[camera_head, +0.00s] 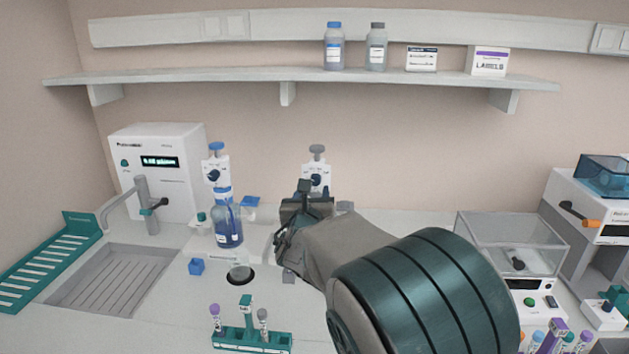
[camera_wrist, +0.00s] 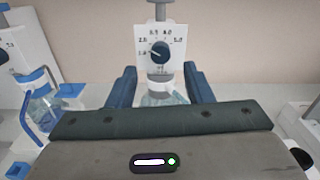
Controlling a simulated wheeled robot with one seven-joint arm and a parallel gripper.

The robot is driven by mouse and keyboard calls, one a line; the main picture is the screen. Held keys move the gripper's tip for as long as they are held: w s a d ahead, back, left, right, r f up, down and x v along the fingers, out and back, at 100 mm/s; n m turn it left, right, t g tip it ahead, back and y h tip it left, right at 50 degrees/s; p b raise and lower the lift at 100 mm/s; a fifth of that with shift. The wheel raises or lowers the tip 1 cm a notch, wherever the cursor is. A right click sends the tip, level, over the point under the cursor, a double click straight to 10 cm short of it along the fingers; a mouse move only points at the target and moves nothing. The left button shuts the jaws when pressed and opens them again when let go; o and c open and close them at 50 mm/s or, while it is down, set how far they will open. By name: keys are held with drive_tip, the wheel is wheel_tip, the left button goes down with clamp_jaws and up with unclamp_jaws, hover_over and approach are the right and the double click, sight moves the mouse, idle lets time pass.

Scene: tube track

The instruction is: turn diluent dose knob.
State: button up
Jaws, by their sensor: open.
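A bottle-top dispenser with a white dial plate carries a dark blue dose knob (camera_wrist: 159,52). In the wrist view its pointer mark is toward the lower left, and the plate has numbers around it. The same knob (camera_head: 316,180) shows just above my gripper in the head view. My gripper (camera_wrist: 160,78) is open, its two blue fingers on either side of the dispenser's lower part, below the knob in the picture. Whether they touch it cannot be told. Most of the grey-capped dispenser's bottle is hidden behind my gripper. A second dispenser (camera_head: 215,175) with a blue cap stands on a blue-liquid bottle to the left.
A tube rack (camera_head: 250,339) stands at the front, and a small blue block (camera_head: 196,266) lies left of my arm. A sink (camera_head: 112,279) and white water unit (camera_head: 160,190) are at left. A clear-walled balance (camera_head: 512,243) is at right. A shelf (camera_head: 250,76) runs above.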

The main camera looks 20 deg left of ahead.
sight(315, 181)
drive_tip(key=p+x, duration=0.1)
drive_tip(key=x, duration=0.4)
drive_tip(key=shift+w+a, duration=0.1)
drive_tip(key=shift+w, duration=0.3)
drive_tip(key=c, duration=1)
